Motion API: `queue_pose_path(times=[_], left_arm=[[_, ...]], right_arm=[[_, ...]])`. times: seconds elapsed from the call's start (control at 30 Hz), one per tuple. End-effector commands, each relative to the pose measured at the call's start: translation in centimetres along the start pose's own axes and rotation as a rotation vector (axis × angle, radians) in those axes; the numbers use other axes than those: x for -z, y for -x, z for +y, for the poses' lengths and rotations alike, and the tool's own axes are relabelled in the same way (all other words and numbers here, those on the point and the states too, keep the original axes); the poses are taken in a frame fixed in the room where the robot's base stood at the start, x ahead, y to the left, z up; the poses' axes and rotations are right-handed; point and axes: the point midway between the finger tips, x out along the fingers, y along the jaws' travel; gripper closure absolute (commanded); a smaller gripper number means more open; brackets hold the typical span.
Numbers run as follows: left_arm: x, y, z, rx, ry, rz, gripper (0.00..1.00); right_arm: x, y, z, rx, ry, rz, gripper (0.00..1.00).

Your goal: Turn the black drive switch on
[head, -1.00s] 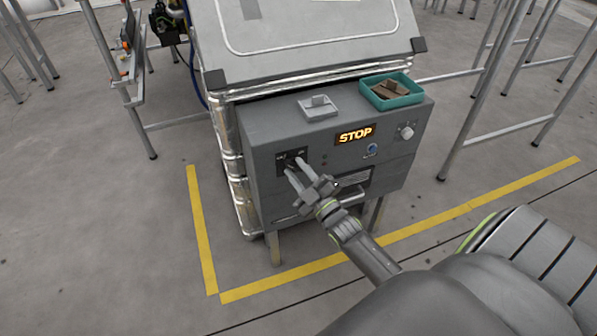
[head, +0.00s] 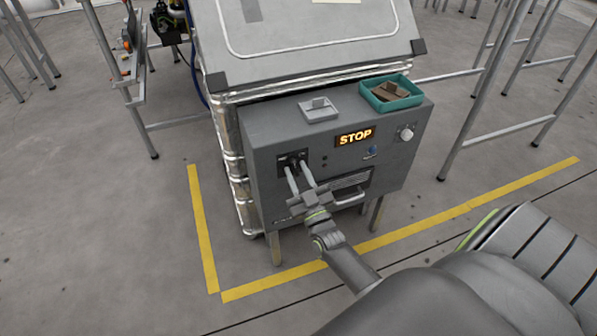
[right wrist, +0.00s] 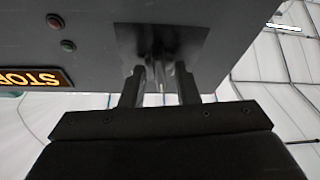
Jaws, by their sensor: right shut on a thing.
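The black drive switch sits on a small dark plate (head: 291,160) at the upper left of the grey control box's front. My right gripper (head: 296,168) reaches up to this plate with its fingertips at it. In the right wrist view, the gripper (right wrist: 160,72) has a finger on each side of a narrow part at the dark plate (right wrist: 165,42), and is shut on it. The fingers hide much of the switch, so its exact position is hard to tell. My left gripper is not in view.
The grey control box (head: 262,198) has a lit STOP sign (head: 355,137), a blue button (head: 372,151), a pale knob (head: 406,133) and a front handle (head: 350,197). A teal tray (head: 392,103) and a grey holder (head: 318,110) lie on top. Yellow tape (head: 205,240) marks the floor.

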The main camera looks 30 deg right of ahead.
Motion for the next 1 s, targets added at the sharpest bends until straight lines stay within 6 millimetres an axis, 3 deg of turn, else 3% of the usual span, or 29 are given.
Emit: queue_pose_path(times=[0.27,0.7,1.0], left_arm=[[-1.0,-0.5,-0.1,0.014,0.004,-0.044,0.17],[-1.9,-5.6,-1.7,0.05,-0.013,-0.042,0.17],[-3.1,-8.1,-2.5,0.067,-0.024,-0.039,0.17]], right_arm=[[0.1,0.0,-0.2,-0.102,-0.247,-0.004,0.94],[0.2,0.0,-0.3,-0.258,-0.62,-0.005,0.95],[0.2,0.0,-0.4,-0.333,-0.802,-0.004,0.95]])
